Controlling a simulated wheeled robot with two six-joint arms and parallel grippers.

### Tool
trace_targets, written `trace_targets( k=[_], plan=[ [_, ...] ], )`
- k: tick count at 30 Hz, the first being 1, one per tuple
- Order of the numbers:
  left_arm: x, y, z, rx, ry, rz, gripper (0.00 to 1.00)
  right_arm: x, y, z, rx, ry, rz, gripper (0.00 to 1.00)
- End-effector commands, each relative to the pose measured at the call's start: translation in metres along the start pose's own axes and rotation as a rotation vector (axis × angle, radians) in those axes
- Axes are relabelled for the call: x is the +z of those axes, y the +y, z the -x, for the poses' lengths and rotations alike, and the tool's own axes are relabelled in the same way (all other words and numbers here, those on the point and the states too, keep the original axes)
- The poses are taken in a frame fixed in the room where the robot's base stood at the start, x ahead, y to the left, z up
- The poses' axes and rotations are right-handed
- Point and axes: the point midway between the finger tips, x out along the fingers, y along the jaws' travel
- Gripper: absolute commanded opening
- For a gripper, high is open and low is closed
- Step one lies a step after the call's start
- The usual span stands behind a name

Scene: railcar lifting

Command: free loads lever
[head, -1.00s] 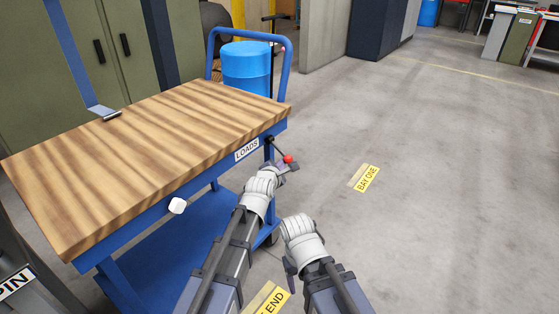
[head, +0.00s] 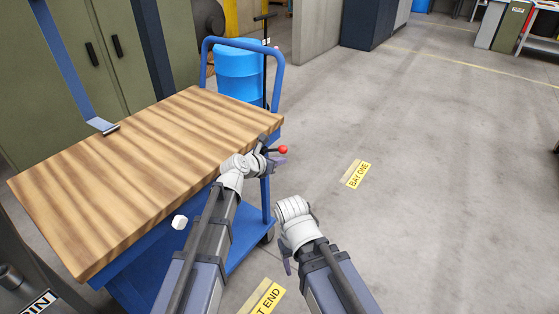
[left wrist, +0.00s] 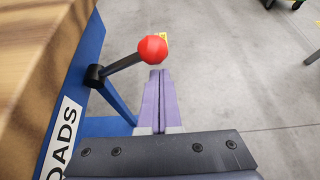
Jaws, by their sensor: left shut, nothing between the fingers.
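The lever is a dark rod with a round red knob (head: 283,150) on the blue side of the cart marked LOADS. In the left wrist view the red knob (left wrist: 152,48) stands clear, with its rod (left wrist: 120,66) running left to a dark pivot on the blue frame. My left gripper (head: 279,160) is at the lever, its fingers shut and empty. In the left wrist view its purple fingertips (left wrist: 159,76) are together just below the knob; I cannot tell whether they touch it. My right gripper (head: 287,266) hangs lower right, apart from the cart; its fingers are mostly hidden.
The cart's striped wooden top (head: 140,170) lies left of my arms. A blue drum (head: 239,72) stands behind the cart's handle. A white knob (head: 180,222) is near my left forearm. The floor by the BAY ONE marking (head: 357,174) is open.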

Motion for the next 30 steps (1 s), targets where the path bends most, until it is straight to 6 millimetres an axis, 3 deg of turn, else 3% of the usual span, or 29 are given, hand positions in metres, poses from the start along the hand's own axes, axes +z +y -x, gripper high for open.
trace_targets(
  k=[9, 30],
  plan=[
    [0.014, 0.003, 0.008, -0.053, 0.002, 0.097, 0.00, 0.001, 0.001, 0.015, -0.003, 0.000, -0.001, 0.63],
    [0.018, 0.005, 0.010, -0.051, 0.002, 0.095, 0.00, 0.001, 0.001, 0.019, -0.004, 0.000, -0.001, 0.63]
  ],
)
